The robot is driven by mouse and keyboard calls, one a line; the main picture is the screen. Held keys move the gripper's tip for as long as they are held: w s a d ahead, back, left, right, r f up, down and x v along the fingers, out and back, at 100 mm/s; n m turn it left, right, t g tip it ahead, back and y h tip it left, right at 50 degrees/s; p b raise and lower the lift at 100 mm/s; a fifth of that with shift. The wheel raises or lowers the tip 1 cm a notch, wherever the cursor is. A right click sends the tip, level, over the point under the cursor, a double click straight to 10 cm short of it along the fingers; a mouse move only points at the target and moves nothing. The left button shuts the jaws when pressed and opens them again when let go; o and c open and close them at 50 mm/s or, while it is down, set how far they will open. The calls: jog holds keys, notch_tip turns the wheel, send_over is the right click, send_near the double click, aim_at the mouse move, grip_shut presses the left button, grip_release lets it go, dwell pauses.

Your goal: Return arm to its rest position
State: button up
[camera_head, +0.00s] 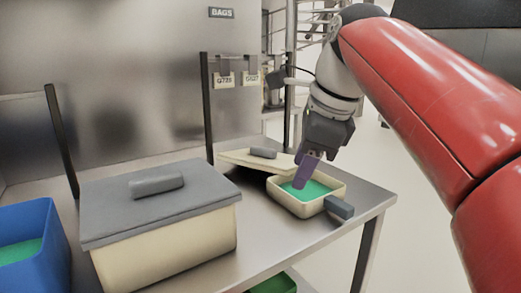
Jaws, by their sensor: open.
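My red and grey arm reaches in from the right side of the head view. My gripper (307,172) points down over the small cream bin (310,208), which has green contents (306,190) and a grey handle on its right side. The purple-grey fingers overlap the bin's opening in the picture. I cannot tell whether the tips touch the contents. The gripper is open, and no object shows held in it. The gap between the fingers is hard to see from this angle.
A large cream bin (170,250) with a closed grey lid stands at front left. A cream lid (245,160) with a grey handle lies tilted behind the small bin. A blue bin (50,240) is at far left. Dark posts rise behind. The steel table (345,228) is bare at right.

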jog(key=s+d+f+n+h, duration=0.1)
jog(key=s+d+f+n, duration=0.1)
jog(key=s+f+n, duration=0.2)
jog(key=s+d+f+n+t+h, duration=0.1)
jog(key=s+d+f+n, duration=0.2)
jog(key=f+n, duration=0.6)
jog(key=s+d+f+n+t, duration=0.1)
jog(key=s+d+f+n, duration=0.2)
jog(key=f, duration=0.9)
jog(key=s+n, duration=0.3)
jog(key=s, duration=0.1)
jog(key=shift+d+f+h, duration=0.2)
jog(key=shift+h, duration=0.2)
